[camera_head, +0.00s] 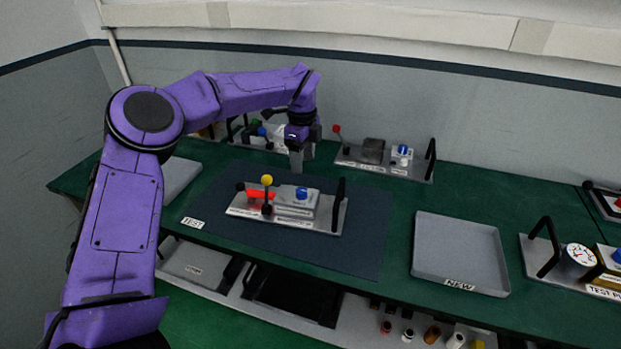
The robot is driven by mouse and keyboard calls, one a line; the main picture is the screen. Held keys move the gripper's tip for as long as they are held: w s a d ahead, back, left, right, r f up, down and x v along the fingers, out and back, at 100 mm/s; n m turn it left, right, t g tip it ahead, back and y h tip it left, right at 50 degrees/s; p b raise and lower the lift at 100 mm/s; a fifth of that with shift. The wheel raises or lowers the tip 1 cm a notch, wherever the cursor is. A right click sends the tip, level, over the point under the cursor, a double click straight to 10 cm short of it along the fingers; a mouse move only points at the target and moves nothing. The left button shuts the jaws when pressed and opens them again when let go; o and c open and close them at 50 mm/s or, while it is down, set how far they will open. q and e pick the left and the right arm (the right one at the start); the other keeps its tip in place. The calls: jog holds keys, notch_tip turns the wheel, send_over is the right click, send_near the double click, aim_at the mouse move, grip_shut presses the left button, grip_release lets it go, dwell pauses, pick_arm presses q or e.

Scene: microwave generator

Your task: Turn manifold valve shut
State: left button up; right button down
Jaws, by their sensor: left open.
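A metal manifold plate (240,209) lies on the dark mat of the green bench, near the TEST label. It carries a red valve part (262,194), an upright lever with a yellow ball knob (267,180), a grey block with a blue knob (301,193), and a black handle (339,205) at its right end. My left gripper (296,165) points down just behind the manifold, above the mat, apart from the yellow knob. It looks empty, and its finger gap is too small to see clearly. My right gripper is out of view.
A second plate with a red-knobbed lever and blue knob (403,150) stands behind, right of my left gripper. An empty grey tray (458,240) marked NEW is at the right. A gauge unit (580,255) stands at the far right. Bare mat (360,240) lies right of the manifold.

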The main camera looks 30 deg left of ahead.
pick_arm(q)
jog(key=p, duration=0.2)
send_over(301, 191)
jog(key=f, duration=0.4)
jog(key=shift+s+f, duration=0.2)
jog(key=shift+s, duration=0.2)
jog(key=f, duration=0.1)
jog(key=w+f, duration=0.1)
jog(key=f, duration=0.1)
jog(key=f+p, duration=0.1)
jog(key=f, duration=0.1)
jog(key=shift+w, duration=0.35)
jog(key=shift+s+r, duration=0.3)
jog(key=shift+s, duration=0.05)
jog(key=shift+s+r, duration=0.1)
jog(key=shift+s, duration=0.05)
jog(key=c, duration=1)
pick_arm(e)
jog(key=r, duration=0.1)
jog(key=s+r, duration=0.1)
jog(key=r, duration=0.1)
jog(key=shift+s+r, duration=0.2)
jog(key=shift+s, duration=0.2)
